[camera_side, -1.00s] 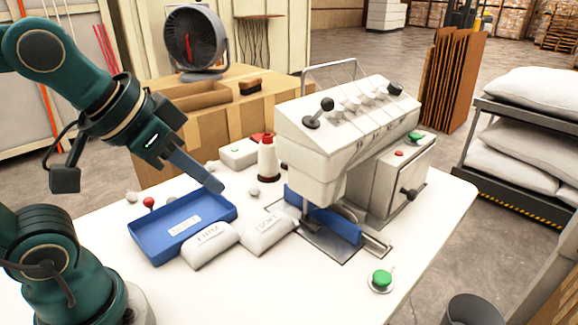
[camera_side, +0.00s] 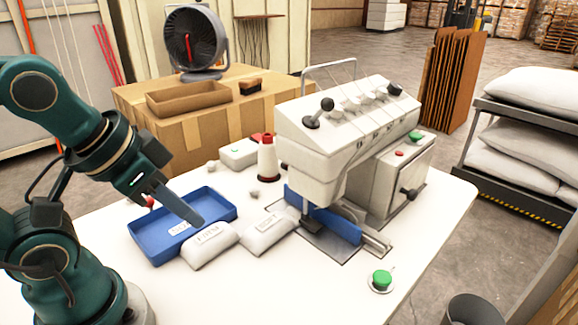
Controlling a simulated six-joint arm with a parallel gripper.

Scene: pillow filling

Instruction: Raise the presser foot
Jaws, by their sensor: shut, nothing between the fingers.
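The white sewing machine (camera_side: 345,135) stands on the right half of the white table. Its presser foot (camera_side: 311,224) shows under the head, over the metal plate; whether it touches the plate is hard to tell. A black-knobbed lever (camera_side: 318,113) sits on the left end of the machine's top. My gripper (camera_side: 197,219) is shut and empty. It hangs over the blue tray (camera_side: 142,241), left of the machine and apart from it.
Two white labelled pillows, one marked FIRM (camera_side: 209,245) and one marked SOFT (camera_side: 267,231), lie between tray and machine. A red-and-white thread cone (camera_side: 267,160) stands behind them. A green button (camera_side: 381,279) is at the front right. The table's front middle is clear.

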